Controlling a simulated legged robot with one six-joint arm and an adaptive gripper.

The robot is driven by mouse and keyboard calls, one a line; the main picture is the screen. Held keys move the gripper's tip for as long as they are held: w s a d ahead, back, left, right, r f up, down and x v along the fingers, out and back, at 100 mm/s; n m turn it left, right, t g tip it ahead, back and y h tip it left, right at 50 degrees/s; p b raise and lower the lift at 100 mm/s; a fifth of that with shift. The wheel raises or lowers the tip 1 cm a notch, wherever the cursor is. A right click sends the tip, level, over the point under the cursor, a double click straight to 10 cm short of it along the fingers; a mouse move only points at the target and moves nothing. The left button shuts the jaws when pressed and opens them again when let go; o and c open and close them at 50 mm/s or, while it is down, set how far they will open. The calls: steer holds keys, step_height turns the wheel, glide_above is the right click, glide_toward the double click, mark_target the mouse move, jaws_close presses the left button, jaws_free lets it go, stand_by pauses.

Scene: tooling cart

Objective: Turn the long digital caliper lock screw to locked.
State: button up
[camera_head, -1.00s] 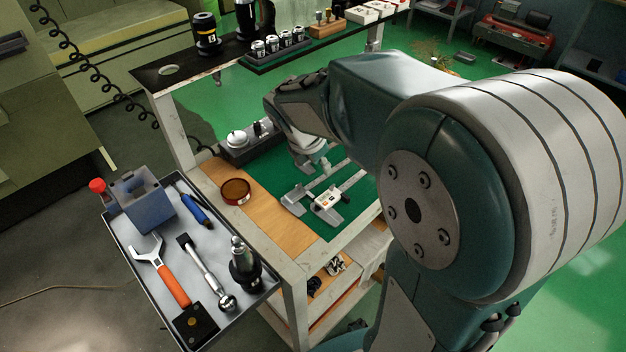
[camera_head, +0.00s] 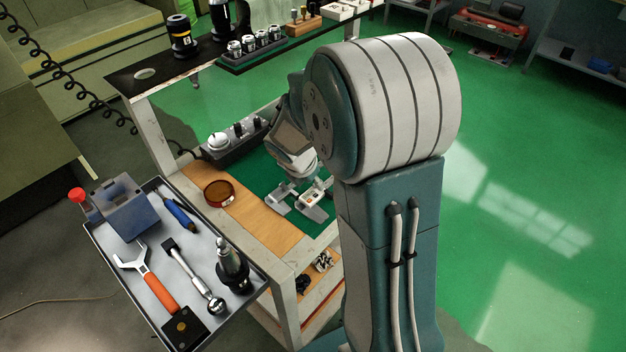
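The lock screw is too small to make out. My gripper (camera_head: 299,177) is over the far side of the caliper, pointing down.
A round brown dish (camera_head: 219,193) sits on the wooden strip left of the mat. The side tray (camera_head: 104,262) holds a wrench and other tools. The upper shelf (camera_head: 146,74) overhangs the back.

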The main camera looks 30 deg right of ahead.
jaws_close()
steer(key=shift+m, duration=0.3)
steer(key=m+g, duration=0.2)
steer(key=m, duration=0.2)
steer(key=shift+w, duration=0.15)
steer(key=m+g, duration=0.1)
steer(key=m, duration=0.4)
steer(key=shift+w+g, duration=0.15)
steer(key=shift+g, duration=0.25)
steer(key=m+g+y, duration=0.1)
steer(key=m, duration=0.3)
steer(key=shift+w+d, duration=0.1)
steer(key=shift+d+m+g+y, duration=0.1)
steer(key=shift+m+g+y, duration=0.3)
steer(key=shift+m, duration=0.85)
steer(key=shift+d+m+g+y, duration=0.15)
steer(key=shift+m+y, duration=0.35)
steer(key=shift+m, duration=0.75)
steer(key=shift+a, duration=0.1)
